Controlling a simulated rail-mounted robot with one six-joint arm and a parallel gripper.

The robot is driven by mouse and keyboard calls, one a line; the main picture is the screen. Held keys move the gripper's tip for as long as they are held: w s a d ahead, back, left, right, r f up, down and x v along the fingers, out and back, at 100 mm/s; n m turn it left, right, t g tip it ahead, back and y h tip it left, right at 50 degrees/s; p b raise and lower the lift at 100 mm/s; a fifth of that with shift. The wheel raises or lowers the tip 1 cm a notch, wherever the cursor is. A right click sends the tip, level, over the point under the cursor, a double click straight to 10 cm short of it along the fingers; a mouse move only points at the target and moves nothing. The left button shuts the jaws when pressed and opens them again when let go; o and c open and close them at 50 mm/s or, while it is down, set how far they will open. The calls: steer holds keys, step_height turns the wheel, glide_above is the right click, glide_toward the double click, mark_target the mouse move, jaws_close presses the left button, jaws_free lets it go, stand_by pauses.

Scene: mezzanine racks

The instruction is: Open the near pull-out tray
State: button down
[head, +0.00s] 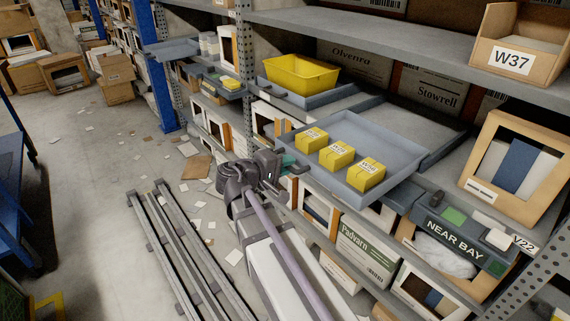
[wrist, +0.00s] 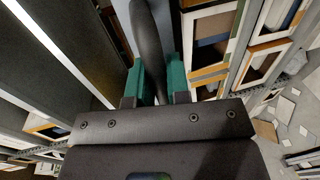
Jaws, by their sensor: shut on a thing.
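The near pull-out tray (head: 405,150) is a shallow blue-grey tray holding several yellow labelled boxes, 3 in view (head: 337,155). It stands out from its shelf over the aisle, with bare shelf deck showing behind it. My gripper (head: 289,163) is at the tray's front left edge, its teal fingers closed about the tray's dark handle (head: 300,169). In the wrist view the dark handle (wrist: 147,40) runs up between the teal fingers of my gripper (wrist: 156,84). The exact contact is partly hidden in the head view.
A panel marked NEAR BAY (head: 457,238) with a green button is at the lower right. Another tray with a yellow bin (head: 302,73) lies farther along. Boxes (head: 368,250) fill the shelf below. Rails (head: 180,245) and scattered papers lie on the aisle floor.

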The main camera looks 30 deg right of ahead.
steer(key=c, duration=1.1)
jaws_free()
steer(key=p+v, duration=0.2)
steer(key=v, duration=0.8)
steer(key=shift+a, duration=0.35)
steer(key=s+a+f+g+y, duration=0.1)
steer(key=s+a+f+y, duration=0.3)
steer(key=a+f+y, duration=0.3)
steer(key=s+a+f+y, duration=0.4)
steer(key=a+f+y, duration=0.15)
steer(key=y, duration=0.35)
step_height(320, 180, up, 17)
steer(key=w+p, duration=0.1)
steer(key=p, duration=1.7)
steer(key=shift+d+m, duration=0.3)
steer(key=shift+m, duration=0.1)
